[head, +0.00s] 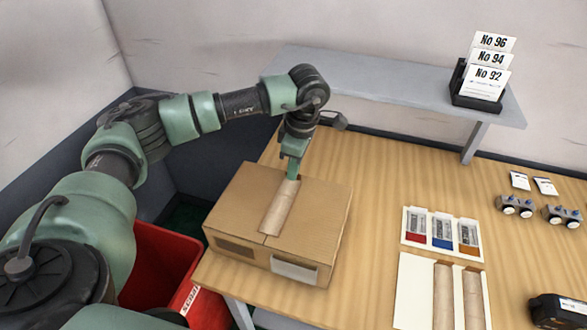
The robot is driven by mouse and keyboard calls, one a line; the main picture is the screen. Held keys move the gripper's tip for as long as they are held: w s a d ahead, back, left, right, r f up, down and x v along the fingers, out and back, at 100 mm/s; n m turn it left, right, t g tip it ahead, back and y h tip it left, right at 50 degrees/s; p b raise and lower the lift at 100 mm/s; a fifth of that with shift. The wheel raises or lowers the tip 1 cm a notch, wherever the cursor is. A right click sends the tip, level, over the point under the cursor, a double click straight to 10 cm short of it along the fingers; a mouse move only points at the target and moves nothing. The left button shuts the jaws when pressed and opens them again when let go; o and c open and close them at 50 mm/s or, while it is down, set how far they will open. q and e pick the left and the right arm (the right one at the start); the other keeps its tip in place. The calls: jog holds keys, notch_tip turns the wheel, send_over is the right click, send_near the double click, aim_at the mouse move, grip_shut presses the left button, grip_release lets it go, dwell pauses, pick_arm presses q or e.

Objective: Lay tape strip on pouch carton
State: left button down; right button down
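The pouch carton (240,212) is a closed brown cardboard box on the left part of the wooden table, with a white label on its front. A tan tape strip (280,208) lies along the middle of its top, running from the far edge towards the front. My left gripper (292,176) points down at the far end of this strip, with its fingertips at or very near it. The fingers look close together, but I cannot tell whether they grip the strip. Two similar tan strips (443,295) lie on a white backing at the front right. My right gripper is not in view.
A white tray (405,237) holds red, blue and orange-marked packets. Small grey devices (515,206) and white cards stand at the right, with a black device (558,311) at the front. A raised grey shelf (390,88) bears numbered cards. A red bin (165,262) stands left of the table.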

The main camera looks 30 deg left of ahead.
pick_arm(q)
jog(key=c, duration=1.6)
grip_release()
jog(key=shift+r, duration=0.1)
